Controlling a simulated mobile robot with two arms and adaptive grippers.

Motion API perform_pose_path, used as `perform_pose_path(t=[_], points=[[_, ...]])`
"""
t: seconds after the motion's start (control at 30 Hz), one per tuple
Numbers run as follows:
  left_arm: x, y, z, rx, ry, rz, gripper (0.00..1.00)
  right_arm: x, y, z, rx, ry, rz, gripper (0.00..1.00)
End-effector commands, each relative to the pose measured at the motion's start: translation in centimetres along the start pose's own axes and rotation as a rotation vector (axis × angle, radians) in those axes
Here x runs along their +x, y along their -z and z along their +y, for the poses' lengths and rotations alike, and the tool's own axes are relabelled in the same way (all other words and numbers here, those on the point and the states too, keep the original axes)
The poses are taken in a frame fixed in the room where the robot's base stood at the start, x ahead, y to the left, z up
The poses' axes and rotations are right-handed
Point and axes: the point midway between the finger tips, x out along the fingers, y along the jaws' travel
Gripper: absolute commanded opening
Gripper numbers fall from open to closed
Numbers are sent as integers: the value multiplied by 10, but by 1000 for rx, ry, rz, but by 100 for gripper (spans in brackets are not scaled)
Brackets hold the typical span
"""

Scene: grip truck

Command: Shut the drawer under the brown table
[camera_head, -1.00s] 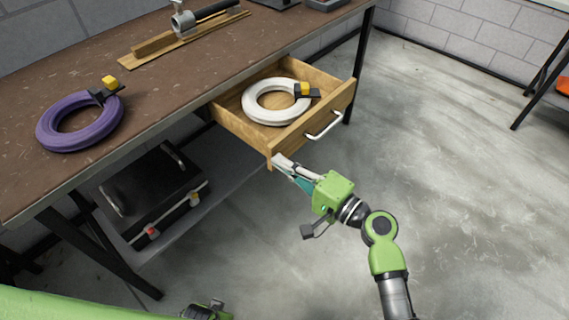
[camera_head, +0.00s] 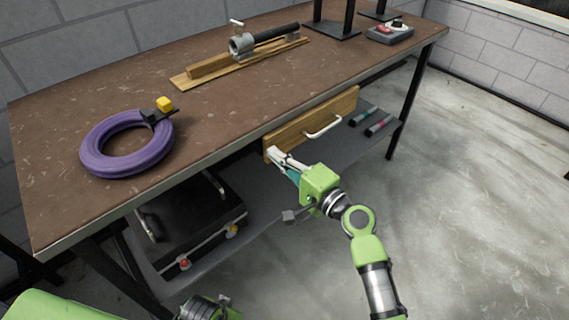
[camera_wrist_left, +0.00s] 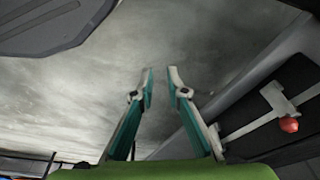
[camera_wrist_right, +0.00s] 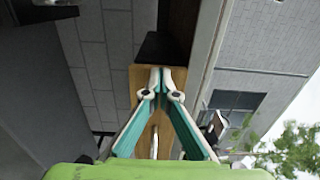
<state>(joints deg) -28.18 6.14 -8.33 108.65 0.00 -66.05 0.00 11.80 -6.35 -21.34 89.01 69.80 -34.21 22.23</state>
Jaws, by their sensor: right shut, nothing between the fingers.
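The drawer (camera_head: 325,112) is a light wooden front with a white bar handle (camera_head: 323,128) under the brown table (camera_head: 120,95). Its front stands close along the table's front edge, and none of its inside shows. My right gripper (camera_head: 272,154) is shut and empty, its fingertips at the left end of the drawer front. The right wrist view shows the closed fingertips (camera_wrist_right: 161,70) against the wooden front (camera_wrist_right: 140,88). My left gripper (camera_wrist_left: 163,74) is open and empty, its fingertips a little apart above the floor, near the black case.
A purple ring (camera_head: 100,165) and a pipe on a wooden block (camera_head: 208,68) lie on the tabletop. A black case (camera_head: 180,235) and two dark tools (camera_head: 378,126) sit on the lower shelf. The floor to the right (camera_head: 490,190) is clear.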

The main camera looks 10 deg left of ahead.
Motion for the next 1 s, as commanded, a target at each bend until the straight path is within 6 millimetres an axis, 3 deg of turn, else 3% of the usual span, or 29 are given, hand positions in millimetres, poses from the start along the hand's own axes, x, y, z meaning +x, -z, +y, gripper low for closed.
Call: perform_pose_path(t=[0.3,1.0], points=[[-10,4,-1,-1,1,5,14,10,1,0,-1,0,1,0],[-11,6,-2,-1,3,6,14,11,-1,-2,-1,3,2,0]])
